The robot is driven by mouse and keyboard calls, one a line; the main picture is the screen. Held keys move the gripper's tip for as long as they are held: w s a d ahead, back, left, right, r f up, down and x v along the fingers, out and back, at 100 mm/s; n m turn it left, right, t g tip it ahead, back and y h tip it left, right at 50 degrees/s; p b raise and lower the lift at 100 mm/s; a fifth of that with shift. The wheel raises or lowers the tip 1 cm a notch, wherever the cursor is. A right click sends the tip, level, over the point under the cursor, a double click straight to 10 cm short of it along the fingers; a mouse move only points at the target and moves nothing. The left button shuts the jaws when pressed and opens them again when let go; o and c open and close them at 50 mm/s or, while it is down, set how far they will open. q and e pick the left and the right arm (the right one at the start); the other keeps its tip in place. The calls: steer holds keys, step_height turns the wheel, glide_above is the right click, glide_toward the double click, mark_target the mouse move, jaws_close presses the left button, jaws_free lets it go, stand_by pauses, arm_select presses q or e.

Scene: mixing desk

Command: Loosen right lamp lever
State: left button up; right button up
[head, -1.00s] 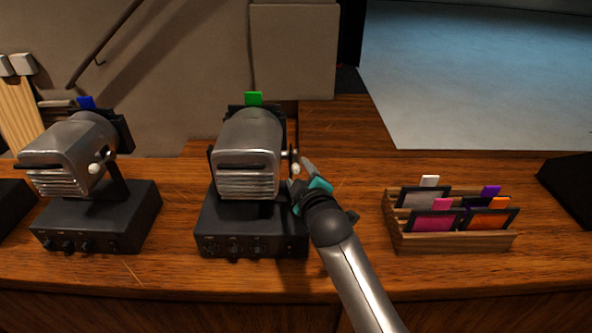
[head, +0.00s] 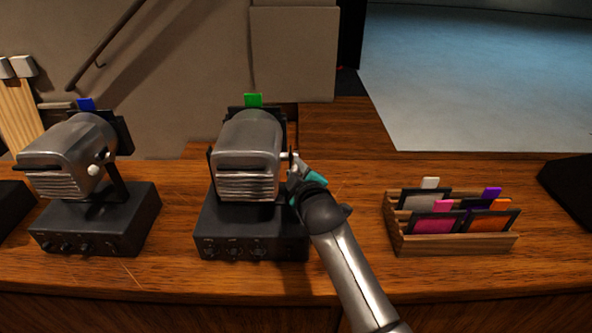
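The right lamp (head: 247,150) is a grey metal housing on a black base (head: 245,228), with a green filter tab (head: 253,100) at its top. Its small pale lever (head: 285,157) sticks out on the housing's right side and is partly hidden by my gripper. My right gripper (head: 299,168) is at the lever, with its fingertips touching or very close to it. The finger gap is too small and covered to tell whether it is shut on the lever. My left gripper is not in view.
The left lamp (head: 72,155) with a blue tab stands at the left on its own black base. A wooden rack (head: 450,243) with several coloured filters is at the right. The desk (head: 350,185) between lamp and rack is clear apart from my arm.

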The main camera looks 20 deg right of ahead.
jaws_close()
steer(key=shift+f, duration=0.1)
stand_by(0.8)
